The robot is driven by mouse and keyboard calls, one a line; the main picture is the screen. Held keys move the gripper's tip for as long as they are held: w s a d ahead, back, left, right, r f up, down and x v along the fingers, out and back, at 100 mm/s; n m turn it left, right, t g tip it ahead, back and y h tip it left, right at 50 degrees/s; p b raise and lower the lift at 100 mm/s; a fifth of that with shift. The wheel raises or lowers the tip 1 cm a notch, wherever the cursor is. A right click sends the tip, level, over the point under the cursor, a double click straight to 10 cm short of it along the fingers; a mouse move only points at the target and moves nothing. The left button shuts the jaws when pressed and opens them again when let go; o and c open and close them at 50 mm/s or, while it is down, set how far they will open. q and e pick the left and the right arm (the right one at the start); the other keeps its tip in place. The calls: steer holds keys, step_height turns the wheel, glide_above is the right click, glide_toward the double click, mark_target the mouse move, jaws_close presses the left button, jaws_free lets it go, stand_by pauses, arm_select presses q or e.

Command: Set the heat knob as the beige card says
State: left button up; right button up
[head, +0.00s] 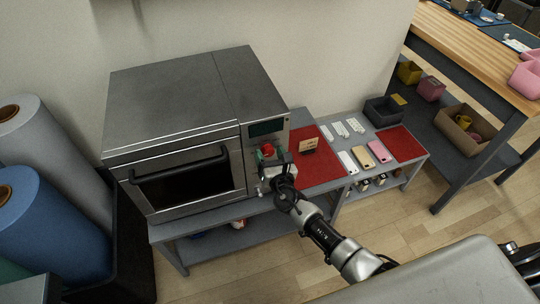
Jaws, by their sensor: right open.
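The oven-like press (195,125) stands on a grey bench, its front door with a black handle facing me. A red round control (267,150) shows on its right front panel, under a small dark display (265,128). My right gripper (270,178) is open, right at the lower part of this panel. It covers much of the panel there, so I cannot make out the heat knob or whether the fingers touch it. The beige card (309,146) stands on a red mat to the right of the press; its marks are too small to read. My left gripper is out of view.
Right of the card are white pieces (340,129), phone-like slabs (362,157), a second red mat (401,143) and a dark bin (383,110). Large rolls (50,225) stand at the left. A wooden workbench (475,50) is at the right, with open floor before it.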

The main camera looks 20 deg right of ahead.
steer(key=c, duration=0.9)
